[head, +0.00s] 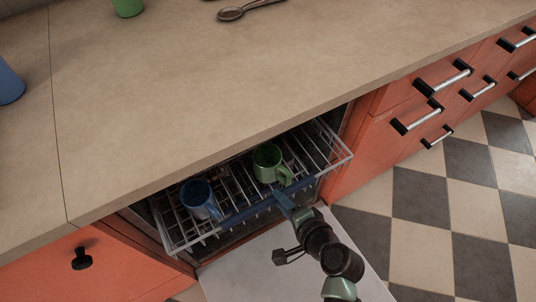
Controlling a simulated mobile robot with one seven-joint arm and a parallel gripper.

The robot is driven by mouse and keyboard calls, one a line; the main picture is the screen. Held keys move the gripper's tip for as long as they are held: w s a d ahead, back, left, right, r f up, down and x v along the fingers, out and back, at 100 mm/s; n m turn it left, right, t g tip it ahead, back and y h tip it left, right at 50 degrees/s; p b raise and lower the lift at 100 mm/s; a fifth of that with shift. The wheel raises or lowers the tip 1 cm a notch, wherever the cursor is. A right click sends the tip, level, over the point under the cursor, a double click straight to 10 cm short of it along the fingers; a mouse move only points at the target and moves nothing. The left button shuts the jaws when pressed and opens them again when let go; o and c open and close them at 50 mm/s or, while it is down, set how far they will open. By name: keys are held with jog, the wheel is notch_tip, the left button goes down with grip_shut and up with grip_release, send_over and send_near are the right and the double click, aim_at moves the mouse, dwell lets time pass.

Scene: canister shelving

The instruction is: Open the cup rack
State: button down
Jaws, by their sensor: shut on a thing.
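The cup rack (335,158) is a wire rack with a blue front bar, sticking partway out of the dishwasher under the counter. A blue mug (199,200) and a green mug (268,163) stand in it. My gripper (283,199) is at the rack's blue front bar, right of its middle, and is shut on it. The fingertips are small and partly hidden by my wrist. The back of the rack is hidden under the counter.
The dishwasher door (240,278) is folded down below the rack. Orange drawers (405,125) with protruding handles stand to the right, and an orange cabinet (110,275) with a black knob is at left. The checkered floor (430,230) is clear. A spoon (235,13) lies on the counter (200,90).

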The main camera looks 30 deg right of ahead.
jog(key=s+p, duration=0.1)
jog(key=s, duration=2.8)
jog(key=shift+d+p, duration=0.35)
jog(key=shift+d, duration=0.1)
jog(key=shift+s+f, duration=0.1)
jog(key=c, duration=0.6)
grip_release()
jog(key=shift+c, duration=0.2)
jog(key=p+v, duration=0.1)
jog(key=v, duration=1.2)
jog(key=shift+p, duration=0.4)
